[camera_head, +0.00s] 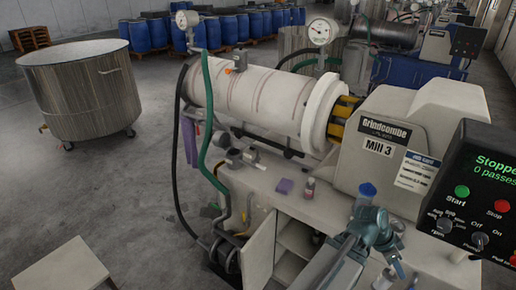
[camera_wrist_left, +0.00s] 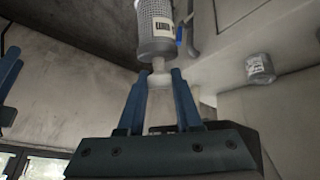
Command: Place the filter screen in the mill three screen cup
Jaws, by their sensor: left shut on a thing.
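My left gripper (camera_head: 372,225) is over the front right of the Mill 3 machine (camera_head: 385,150), its arm coming up from the bottom edge. In the left wrist view its blue fingers (camera_wrist_left: 160,82) are shut on the pale knob at the end of the filter screen (camera_wrist_left: 157,46), a grey mesh cylinder with a white label. The screen's far end is cut off by the top edge. In the head view a blue-topped piece (camera_head: 367,189) shows just above the gripper; I cannot tell whether it belongs to the screen. I cannot make out the screen cup. My right gripper is not clearly visible.
The control box (camera_head: 488,185) reads "Stopped" at the right.

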